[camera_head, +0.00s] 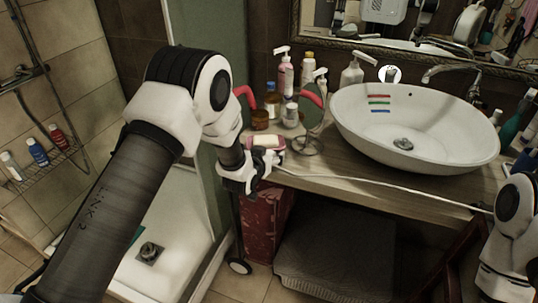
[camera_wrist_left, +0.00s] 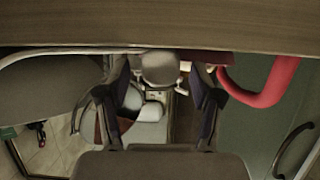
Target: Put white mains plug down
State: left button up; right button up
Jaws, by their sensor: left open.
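My left gripper (camera_head: 262,178) is at the left front end of the wooden counter, with its fingers open. In the left wrist view, a rounded white piece, apparently the white mains plug (camera_wrist_left: 160,68), sits between the two open fingers (camera_wrist_left: 162,88). I cannot tell whether it touches them or what it rests on. A white cable (camera_head: 380,183) runs from beside the left gripper along the counter front toward my right arm. In the head view the plug is mostly hidden by the gripper. My right gripper is out of view; only part of that arm shows at the right edge.
A white basin (camera_head: 420,150) stands on the counter (camera_head: 335,168). A soap dish (camera_head: 267,142), a round metal stand (camera_head: 306,146), red handles (camera_head: 312,99) and several bottles crowd the counter's left end. A mirror hangs behind. A grey textured surface (camera_head: 330,265) lies below the counter.

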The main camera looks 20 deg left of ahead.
pick_arm(q)
jog(key=shift+w+f, duration=0.15)
jog(key=shift+w, duration=0.1)
grip_shut()
